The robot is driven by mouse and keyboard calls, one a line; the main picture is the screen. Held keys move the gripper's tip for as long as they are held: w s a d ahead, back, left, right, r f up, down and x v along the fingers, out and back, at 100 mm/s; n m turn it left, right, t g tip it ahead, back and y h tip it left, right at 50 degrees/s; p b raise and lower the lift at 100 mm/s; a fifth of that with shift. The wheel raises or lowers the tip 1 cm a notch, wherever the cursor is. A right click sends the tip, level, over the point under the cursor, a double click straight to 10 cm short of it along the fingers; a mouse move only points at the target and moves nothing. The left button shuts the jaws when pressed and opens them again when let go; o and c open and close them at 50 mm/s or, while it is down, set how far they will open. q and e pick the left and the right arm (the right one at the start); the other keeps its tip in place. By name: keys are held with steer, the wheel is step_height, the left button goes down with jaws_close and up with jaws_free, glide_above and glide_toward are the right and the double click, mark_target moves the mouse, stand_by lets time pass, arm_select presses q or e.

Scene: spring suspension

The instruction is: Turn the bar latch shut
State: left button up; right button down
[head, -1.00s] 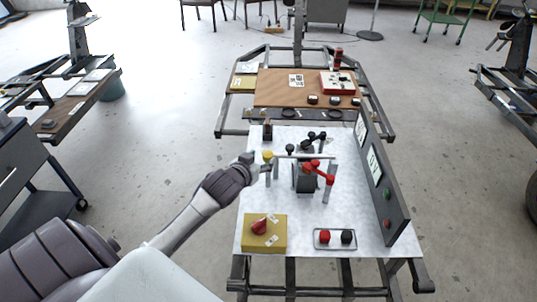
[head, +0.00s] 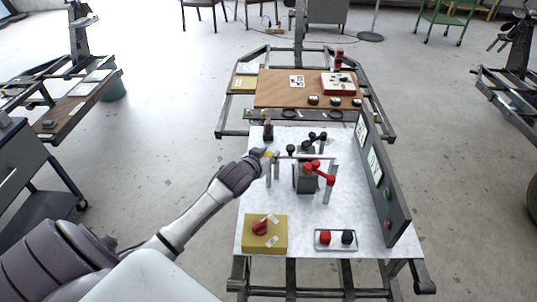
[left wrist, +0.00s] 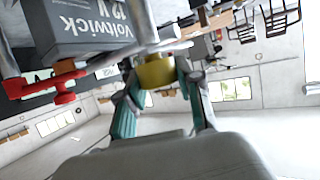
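The bar latch is a pale horizontal bar (head: 307,157) across upright posts, above a grey block (head: 305,178) with a red handle (head: 318,170). A yellow knob is at the bar's left end; the hand mostly hides it in the head view, but it shows clearly in the left wrist view (left wrist: 157,71). My left gripper (head: 267,156) is at that knob. In the left wrist view its two teal fingers (left wrist: 160,82) stand apart, one on either side of the knob; firm contact cannot be made out. My right gripper is not in view.
A yellow box (head: 264,239) with a red knob and a small tray (head: 336,248) with red and black buttons sit at the front. A dark upright panel (head: 383,185) bounds the right side. Black fittings (head: 312,142) stand behind the bar.

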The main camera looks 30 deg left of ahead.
arm_select(q)
jaws_close()
steer(key=shift+r+m+h+p, duration=0.25)
steer(key=shift+m+h+p, duration=0.25)
steer(key=shift+m+p, duration=0.15)
steer(key=shift+m+h, duration=0.35)
steer(key=shift+h, duration=0.15)
steer(key=shift+w+f+m+h+b, duration=0.1)
steer(key=shift+f+m+h+b, duration=0.15)
steer(key=shift+m+h, duration=0.5)
steer(key=shift+d+r+m+h+b, duration=0.1)
steer(key=shift+m+h+b, duration=0.35)
steer(key=shift+h+b, duration=0.45)
steer(key=o, duration=1)
jaws_free()
steer(key=shift+c, duration=0.2)
steer(key=shift+s, duration=0.2)
